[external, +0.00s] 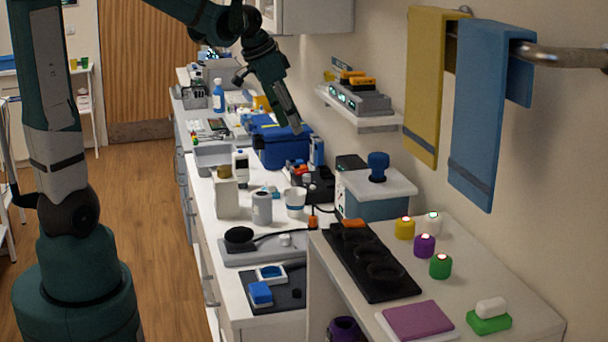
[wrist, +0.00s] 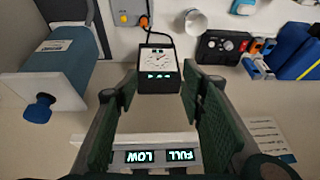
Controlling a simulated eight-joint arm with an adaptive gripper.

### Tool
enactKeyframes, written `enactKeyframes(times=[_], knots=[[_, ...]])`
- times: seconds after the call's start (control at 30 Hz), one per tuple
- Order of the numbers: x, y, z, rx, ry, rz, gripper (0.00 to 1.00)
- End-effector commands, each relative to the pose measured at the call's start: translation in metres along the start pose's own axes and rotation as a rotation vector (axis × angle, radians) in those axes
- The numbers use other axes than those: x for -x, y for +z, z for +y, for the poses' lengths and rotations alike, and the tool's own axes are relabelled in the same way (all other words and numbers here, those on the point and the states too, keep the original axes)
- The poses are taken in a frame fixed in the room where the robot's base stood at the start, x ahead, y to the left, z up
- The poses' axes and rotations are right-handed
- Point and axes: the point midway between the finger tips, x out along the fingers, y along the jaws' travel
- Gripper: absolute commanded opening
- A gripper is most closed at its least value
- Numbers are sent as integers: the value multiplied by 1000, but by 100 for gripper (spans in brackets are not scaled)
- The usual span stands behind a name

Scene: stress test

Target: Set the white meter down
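A meter with a white dial face, a dark frame and small green lights shows in the wrist view (wrist: 158,60). It appears to be the dark box beside the blue cooler in the external view (external: 350,163). My gripper (external: 297,128) hangs above the counter, left of the wall shelf. In the wrist view my gripper's green-padded fingers (wrist: 160,75) are spread, with the meter seen beyond and between their tips. I see nothing held between the pads. The meter's underside is hidden.
A wall shelf (external: 372,124) with grey devices is close to my gripper; lit LOW and FULL displays (wrist: 160,156) show below. A blue cooler with a white lid (external: 400,184), a blue toolbox (external: 272,150) and a white cup (external: 295,203) crowd the counter.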

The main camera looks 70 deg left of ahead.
Motion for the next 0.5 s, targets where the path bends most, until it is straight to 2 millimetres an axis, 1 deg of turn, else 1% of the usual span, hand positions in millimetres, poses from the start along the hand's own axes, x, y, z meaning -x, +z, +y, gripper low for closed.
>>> enactKeyframes(times=[0.03, 0.1, 0.27, 0.5], knots=[[5, 0, 17, -4, 0, 5, 40], [12, 1, 37, -4, -1, 11, 40], [26, 7, 81, -4, -4, 28, 40], [46, 22, 142, -5, -4, 56, 40]])
